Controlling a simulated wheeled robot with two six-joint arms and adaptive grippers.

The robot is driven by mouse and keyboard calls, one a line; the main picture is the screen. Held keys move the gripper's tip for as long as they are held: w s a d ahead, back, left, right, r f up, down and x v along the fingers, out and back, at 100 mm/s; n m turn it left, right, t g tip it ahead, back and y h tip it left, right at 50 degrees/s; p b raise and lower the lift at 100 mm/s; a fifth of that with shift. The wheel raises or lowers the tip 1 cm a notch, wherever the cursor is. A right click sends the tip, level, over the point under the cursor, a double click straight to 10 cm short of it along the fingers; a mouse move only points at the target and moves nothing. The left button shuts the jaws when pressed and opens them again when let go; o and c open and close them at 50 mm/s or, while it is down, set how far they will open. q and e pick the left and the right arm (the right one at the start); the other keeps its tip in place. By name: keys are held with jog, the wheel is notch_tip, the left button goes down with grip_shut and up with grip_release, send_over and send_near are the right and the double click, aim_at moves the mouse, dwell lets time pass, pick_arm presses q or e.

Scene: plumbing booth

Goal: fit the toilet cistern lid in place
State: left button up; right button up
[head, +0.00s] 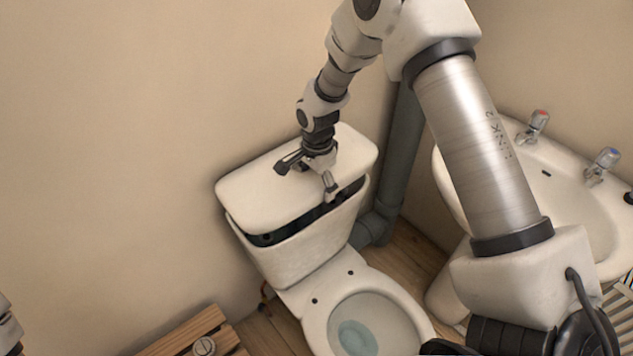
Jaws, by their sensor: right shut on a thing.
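The white cistern lid (265,198) is over the white cistern (312,246) behind the toilet bowl. A dark gap shows between the lid's front edge and the cistern's rim, widest toward the right, so the lid looks slightly raised or tilted. My right gripper (308,178) reaches down from above and is shut on the lid near its middle front. One finger shows at the front edge; the rest of the grip is partly hidden. My left gripper is not in view; only a bit of my left arm shows at the lower left edge.
The toilet bowl (372,318) stands open in front of the cistern. A white basin (575,200) with two taps is at the right. A grey pipe (398,165) runs behind the cistern's right side. A wooden slatted stool (190,332) is at the lower left. The wall is close behind.

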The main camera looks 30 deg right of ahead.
jog(key=shift+w+f+b, duration=0.25)
jog(key=shift+f+b, duration=0.4)
jog(key=shift+f, duration=0.35)
notch_tip(320, 180, down, 6)
jog(key=b, duration=0.3)
jog(key=shift+b, duration=0.4)
jog(key=shift+s+p, duration=0.15)
jog(key=shift+p, duration=0.2)
jog(key=o, duration=1.7)
jog(key=shift+s, duration=0.1)
